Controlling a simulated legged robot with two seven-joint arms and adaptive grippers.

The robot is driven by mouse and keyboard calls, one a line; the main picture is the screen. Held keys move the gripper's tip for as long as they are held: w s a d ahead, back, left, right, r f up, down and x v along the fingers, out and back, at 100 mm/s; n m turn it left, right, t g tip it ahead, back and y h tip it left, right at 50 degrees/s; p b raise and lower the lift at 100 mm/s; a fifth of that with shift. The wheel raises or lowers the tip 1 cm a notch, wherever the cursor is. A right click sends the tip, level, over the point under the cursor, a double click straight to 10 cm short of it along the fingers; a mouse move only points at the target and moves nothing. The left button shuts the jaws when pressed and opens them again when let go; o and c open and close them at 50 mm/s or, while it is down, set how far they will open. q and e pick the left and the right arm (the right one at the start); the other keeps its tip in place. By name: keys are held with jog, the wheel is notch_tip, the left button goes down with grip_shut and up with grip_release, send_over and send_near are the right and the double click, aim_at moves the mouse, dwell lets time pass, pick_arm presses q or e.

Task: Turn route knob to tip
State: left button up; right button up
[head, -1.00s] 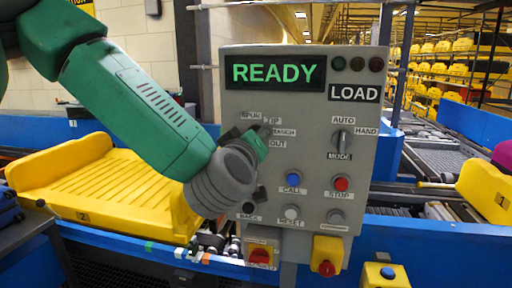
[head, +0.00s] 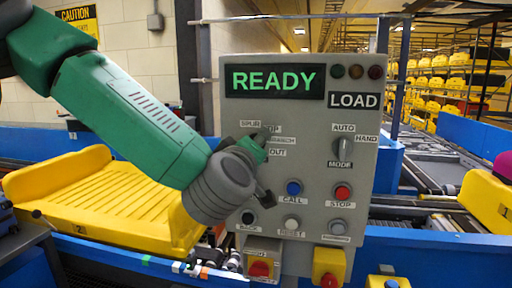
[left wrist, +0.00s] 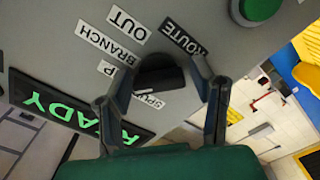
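The grey control panel (head: 360,200) stands in front of me, with a lit READY display (head: 273,79) and a LOAD sign. My left gripper (head: 264,166) is at the route selector on the panel's left side and hides most of it in the head view. In the left wrist view the black route knob (left wrist: 160,80) lies between the two fingers of my left gripper (left wrist: 163,88). The fingers stand apart, one on each side; firm contact is not clear. ROUTE, OUT and BRANCH labels show around it; the TIP label (left wrist: 107,69) is partly covered. My right gripper is out of view.
The mode knob (head: 342,147), blue call button (head: 294,188) and red stop button (head: 342,192) are close by on the panel. A yellow tray (head: 95,200) lies on the conveyor at left. Red-and-yellow switches (head: 329,267) stick out below.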

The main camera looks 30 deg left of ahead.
pick_arm(q)
jog(key=shift+s+a, duration=0.1)
jog(key=v, duration=0.7)
jog(key=shift+s+f, duration=0.1)
dwell(0.4)
